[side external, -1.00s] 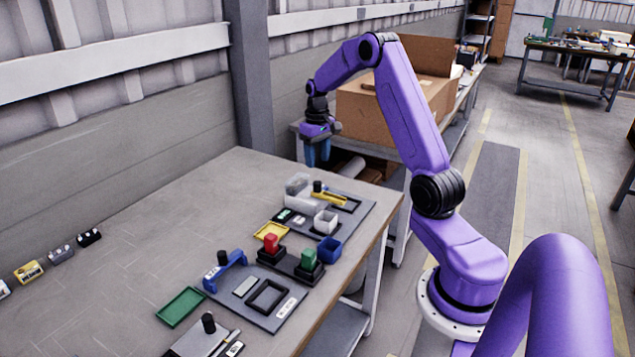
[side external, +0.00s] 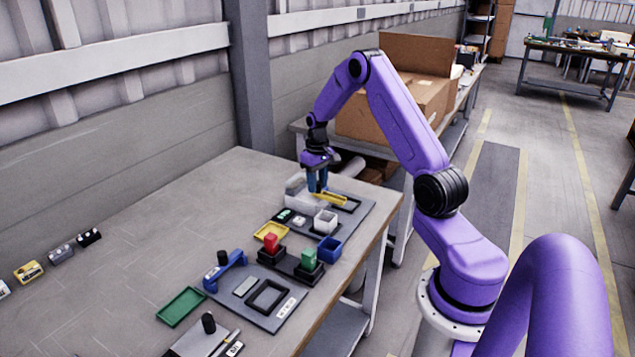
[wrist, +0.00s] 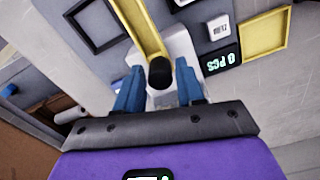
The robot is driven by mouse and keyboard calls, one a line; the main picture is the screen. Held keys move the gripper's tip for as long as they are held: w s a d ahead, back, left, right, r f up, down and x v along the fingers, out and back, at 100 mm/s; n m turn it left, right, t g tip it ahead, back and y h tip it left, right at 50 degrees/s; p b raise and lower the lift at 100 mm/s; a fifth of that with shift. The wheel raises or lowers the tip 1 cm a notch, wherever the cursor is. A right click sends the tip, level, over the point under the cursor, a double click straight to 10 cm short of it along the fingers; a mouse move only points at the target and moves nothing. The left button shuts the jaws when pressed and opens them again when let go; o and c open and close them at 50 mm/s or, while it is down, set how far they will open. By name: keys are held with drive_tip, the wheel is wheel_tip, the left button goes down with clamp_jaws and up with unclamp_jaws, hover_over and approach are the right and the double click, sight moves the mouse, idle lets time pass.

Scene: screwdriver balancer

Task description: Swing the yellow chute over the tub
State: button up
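The yellow chute (side external: 334,199) extends from beside a pale hopper-like block (side external: 297,190), across the grey board. In the wrist view the chute (wrist: 140,25) runs up and slightly left from a black knob (wrist: 160,72). A small white open-topped tub (side external: 325,222) stands nearer the side camera, clear of the chute. My gripper (side external: 318,188) points down at the chute's knob end. In the wrist view my gripper (wrist: 159,88) is open, with a blue finger on each side of the knob; I cannot tell whether they touch it.
A dark square frame (side external: 353,207) lies on the board on the chute's other side. A counter display (wrist: 220,62) reads 0 PCS. A yellow tray (side external: 271,232), a blue bin (side external: 329,249) and red and green blocks stand nearby. The table's left part is mostly clear.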

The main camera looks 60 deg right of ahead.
clamp_jaws()
drive_tip(key=shift+m, duration=0.3)
drive_tip(key=m, duration=1)
idle(0.4)
drive_tip(key=shift+o, duration=2.1)
unclamp_jaws()
drive_tip(key=shift+r, duration=0.1)
